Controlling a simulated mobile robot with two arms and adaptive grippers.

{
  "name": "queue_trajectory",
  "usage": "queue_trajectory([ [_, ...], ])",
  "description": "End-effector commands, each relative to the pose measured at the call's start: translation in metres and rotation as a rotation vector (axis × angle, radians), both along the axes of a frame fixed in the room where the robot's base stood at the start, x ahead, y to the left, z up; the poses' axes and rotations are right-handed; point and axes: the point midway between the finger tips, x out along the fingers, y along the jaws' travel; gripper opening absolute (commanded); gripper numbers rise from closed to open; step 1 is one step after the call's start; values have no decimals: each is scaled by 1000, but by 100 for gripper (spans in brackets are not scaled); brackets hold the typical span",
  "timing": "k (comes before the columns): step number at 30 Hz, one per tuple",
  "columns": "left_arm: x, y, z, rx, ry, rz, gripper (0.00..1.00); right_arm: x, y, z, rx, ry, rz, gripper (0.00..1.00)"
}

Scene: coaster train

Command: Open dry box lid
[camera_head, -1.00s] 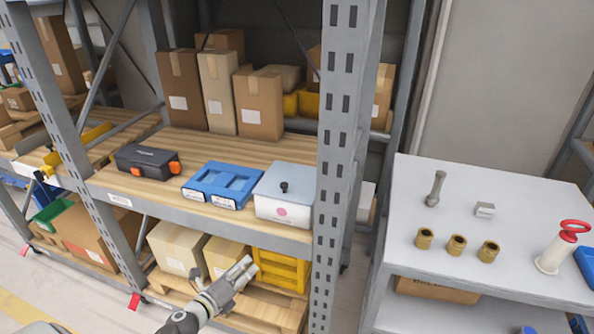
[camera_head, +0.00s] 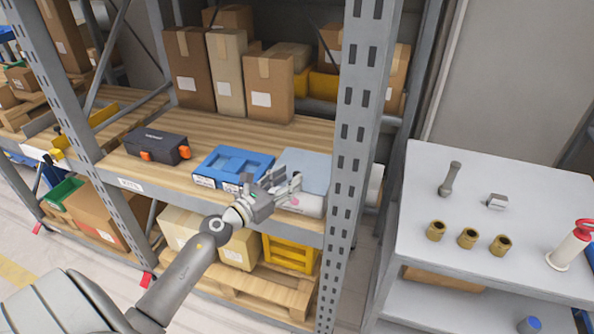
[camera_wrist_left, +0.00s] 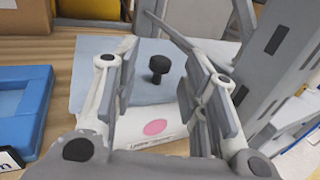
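The dry box (camera_head: 312,205) is white with a grey-blue lid (camera_head: 305,165) and stands at the right end of the wooden shelf. Its lid is closed. In the left wrist view the lid (camera_wrist_left: 92,72) carries a black knob (camera_wrist_left: 159,68), and a pink dot (camera_wrist_left: 155,127) marks the front of the box. My left gripper (camera_head: 292,184) is in front of the box and hides part of it and the knob. In the left wrist view the gripper (camera_wrist_left: 165,85) is open, its fingers on either side of the knob, apart from it. My right gripper is not in view.
A blue tray (camera_head: 232,165) sits left of the box, with a black case (camera_head: 158,145) farther left. A grey rack post (camera_head: 350,150) stands close on the right. Cardboard boxes (camera_head: 270,90) stand behind. A grey table (camera_head: 425,185) holds brass parts.

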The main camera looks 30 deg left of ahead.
Motion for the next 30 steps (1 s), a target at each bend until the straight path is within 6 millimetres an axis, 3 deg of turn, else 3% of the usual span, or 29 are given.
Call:
queue_trajectory([
  [9, 35, -6, 0, -3, 0, -1, 40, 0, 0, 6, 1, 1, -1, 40],
  [21, 41, -7, -1, -3, 1, -2, 40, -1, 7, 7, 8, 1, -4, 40],
  [30, 41, -7, -1, -3, 1, -1, 4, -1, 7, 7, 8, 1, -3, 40],
])
